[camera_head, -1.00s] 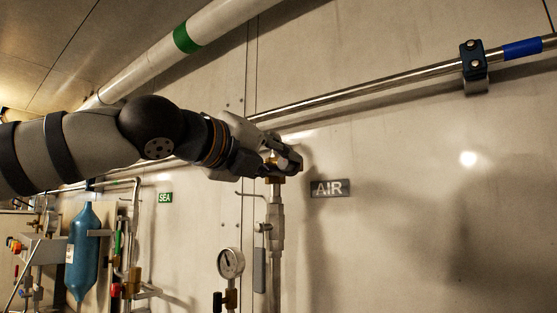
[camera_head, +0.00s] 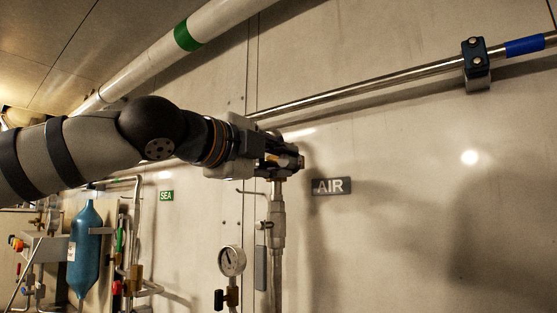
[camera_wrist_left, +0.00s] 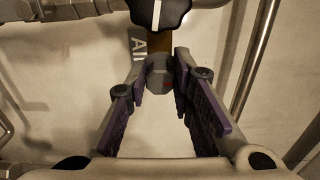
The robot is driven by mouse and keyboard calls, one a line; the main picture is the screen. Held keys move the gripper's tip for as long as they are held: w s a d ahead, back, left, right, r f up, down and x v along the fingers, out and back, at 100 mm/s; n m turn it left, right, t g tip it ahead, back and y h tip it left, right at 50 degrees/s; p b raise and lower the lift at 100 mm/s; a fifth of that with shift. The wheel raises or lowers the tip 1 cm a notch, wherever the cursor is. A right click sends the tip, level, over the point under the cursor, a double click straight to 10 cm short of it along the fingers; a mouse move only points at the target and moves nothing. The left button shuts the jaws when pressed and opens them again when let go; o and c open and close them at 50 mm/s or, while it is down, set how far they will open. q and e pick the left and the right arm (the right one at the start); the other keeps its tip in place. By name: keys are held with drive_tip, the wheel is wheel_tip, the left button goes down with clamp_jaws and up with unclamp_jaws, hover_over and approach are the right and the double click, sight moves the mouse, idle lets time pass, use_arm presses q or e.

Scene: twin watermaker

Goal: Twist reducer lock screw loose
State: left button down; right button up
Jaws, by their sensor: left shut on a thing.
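My left gripper (camera_head: 290,162) is at the top of the upright air fitting, just left of the AIR label. In the left wrist view its fingertips (camera_wrist_left: 160,78) close around a grey faceted piece, which looks like the reducer lock screw (camera_wrist_left: 158,72). Behind it is the brown-brass reducer body (camera_wrist_left: 187,52), with a black lobed knob (camera_wrist_left: 160,10) bearing a white stripe at the top edge. In the head view the gripper hides the screw and most of the reducer. The metal fitting (camera_head: 278,225) below shows. My right gripper is not in view.
The AIR label (camera_head: 331,187) is on the wall. A pressure gauge (camera_head: 232,260) stands lower left. A steel pipe (camera_head: 370,88) with a clamp (camera_head: 475,64) runs above. A blue cylinder (camera_head: 85,250) is far left. The wall at right is clear.

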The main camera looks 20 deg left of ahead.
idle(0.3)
use_arm(q)
drive_tip(key=c, duration=1.4)
unclamp_jaws()
drive_tip(key=v, duration=1.2)
